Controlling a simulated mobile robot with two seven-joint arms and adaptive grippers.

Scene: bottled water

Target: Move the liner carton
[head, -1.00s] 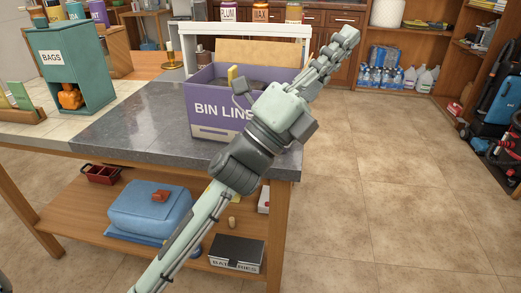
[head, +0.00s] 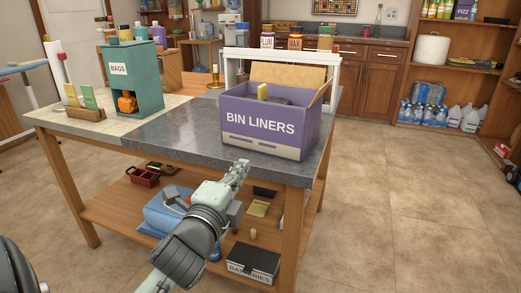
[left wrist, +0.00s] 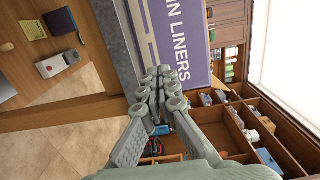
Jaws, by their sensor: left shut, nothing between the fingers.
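The liner carton (head: 262,124) is a purple open-topped box marked BIN LINERS, with raised cardboard flaps and a yellow item inside. It stands on the grey worktop near its right front corner in the head view. Its lettered side also fills the top middle of the left wrist view (left wrist: 182,45). My left gripper (head: 242,165) is shut and empty. It is in front of the table edge, below and a little left of the carton in the head view. In the left wrist view its closed fingers (left wrist: 160,80) point toward the carton. My right gripper is not in view.
A teal BAGS dispenser (head: 133,78) stands on the left of the table. A white frame (head: 237,68) stands behind the carton. The lower shelf (head: 105,210) holds a blue bag, a red caddy and a BATTERIES box (head: 252,262). Floor (head: 400,210) on the right is clear.

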